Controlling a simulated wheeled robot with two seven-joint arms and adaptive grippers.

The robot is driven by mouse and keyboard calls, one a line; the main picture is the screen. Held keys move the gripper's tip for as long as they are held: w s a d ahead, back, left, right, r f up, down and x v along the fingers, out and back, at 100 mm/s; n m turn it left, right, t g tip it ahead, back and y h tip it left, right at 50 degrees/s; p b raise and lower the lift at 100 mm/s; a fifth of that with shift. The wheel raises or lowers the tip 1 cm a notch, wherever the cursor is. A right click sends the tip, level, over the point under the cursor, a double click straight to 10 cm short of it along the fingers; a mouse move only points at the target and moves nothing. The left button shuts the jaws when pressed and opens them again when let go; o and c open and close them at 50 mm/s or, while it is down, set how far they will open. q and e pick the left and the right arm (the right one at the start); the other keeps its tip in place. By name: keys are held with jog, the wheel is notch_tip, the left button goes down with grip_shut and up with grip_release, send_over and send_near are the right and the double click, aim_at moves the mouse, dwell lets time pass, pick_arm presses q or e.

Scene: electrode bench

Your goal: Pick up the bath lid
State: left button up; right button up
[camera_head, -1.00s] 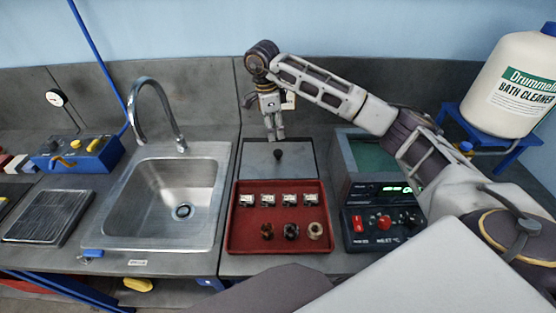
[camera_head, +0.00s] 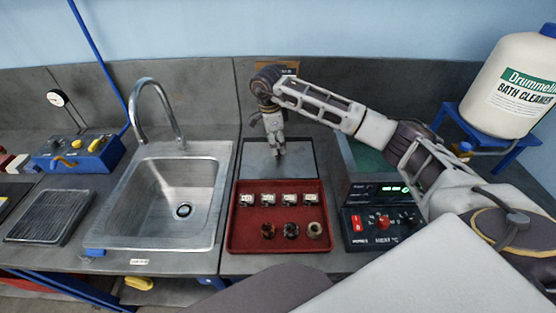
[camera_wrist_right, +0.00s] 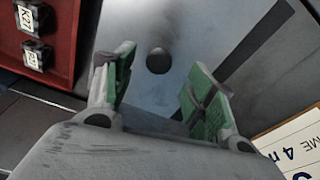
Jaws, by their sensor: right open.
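The bath lid (camera_head: 308,162) is a flat grey plate with a dark round knob. It lies on the bench behind the red tray. In the right wrist view the knob (camera_wrist_right: 158,60) shows between and just beyond the fingertips, with the lid's plate (camera_wrist_right: 150,92) around it. My right gripper (camera_head: 277,153) points down over the lid and hides the knob in the head view. In the right wrist view its green-padded fingers (camera_wrist_right: 158,78) are apart with nothing held. My left gripper is not in view.
The red tray (camera_head: 243,222) in front holds several small labelled blocks and brown round pieces. The bath unit (camera_head: 380,190) with a green interior stands right of the lid. A sink (camera_head: 150,225) with a tap is on the left. A card (camera_wrist_right: 295,145) stands behind the lid.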

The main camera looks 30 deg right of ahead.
aim_at(278, 156)
jog(key=shift+s+d+f+p, duration=0.15)
jog(key=shift+f+p, duration=0.2)
jog(key=shift+f, duration=0.95)
jog(key=shift+d+f+p, duration=0.1)
jog(key=shift+f+p, duration=0.25)
jog(key=shift+f, duration=0.95)
jog(key=shift+r, duration=0.1)
grip_shut()
